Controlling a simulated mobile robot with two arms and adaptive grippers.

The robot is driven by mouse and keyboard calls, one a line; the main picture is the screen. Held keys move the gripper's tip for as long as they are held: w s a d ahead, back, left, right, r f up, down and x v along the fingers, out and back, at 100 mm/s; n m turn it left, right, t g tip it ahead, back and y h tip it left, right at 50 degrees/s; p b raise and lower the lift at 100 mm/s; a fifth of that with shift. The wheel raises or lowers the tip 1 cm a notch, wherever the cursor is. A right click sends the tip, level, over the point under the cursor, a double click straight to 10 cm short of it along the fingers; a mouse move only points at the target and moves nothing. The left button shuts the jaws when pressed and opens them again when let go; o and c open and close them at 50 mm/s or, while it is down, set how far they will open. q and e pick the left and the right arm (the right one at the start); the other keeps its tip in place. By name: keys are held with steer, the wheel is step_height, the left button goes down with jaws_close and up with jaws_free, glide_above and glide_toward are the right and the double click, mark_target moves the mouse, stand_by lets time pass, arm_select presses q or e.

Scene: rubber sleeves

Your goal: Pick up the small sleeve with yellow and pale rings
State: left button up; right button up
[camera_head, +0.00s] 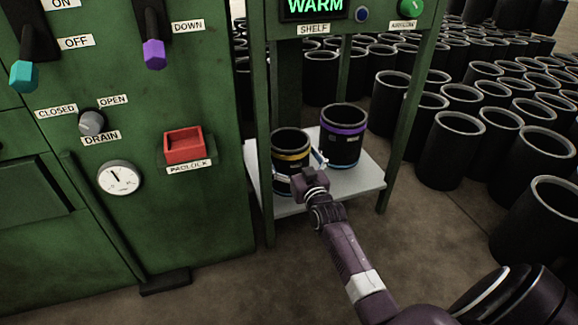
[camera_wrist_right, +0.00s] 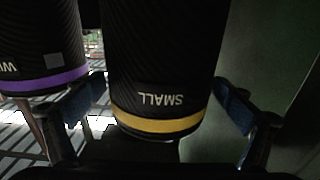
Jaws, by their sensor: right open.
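The small sleeve (camera_head: 290,147) is a black, ribbed cylinder standing upright on the pale shelf (camera_head: 357,187), with a yellow ring and a pale ring near its top. In the right wrist view the small sleeve (camera_wrist_right: 160,65) shows its yellow band and the word SMALL upside down. My right gripper (camera_head: 300,172) is open, with one finger on each side of the sleeve. In the wrist view the right gripper (camera_wrist_right: 160,100) shows a gap at both fingers. My left gripper is not in view.
A wider black sleeve (camera_head: 343,140) with a purple ring stands close on the right of the small one. Green posts (camera_head: 404,115) frame the shelf. A green control cabinet (camera_head: 215,215) is at the left. Many black sleeves (camera_head: 455,145) crowd the floor at the right.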

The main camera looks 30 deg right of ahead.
steer(key=c, duration=1.4)
steer(key=shift+r, duration=0.2)
steer(key=shift+c, duration=0.5)
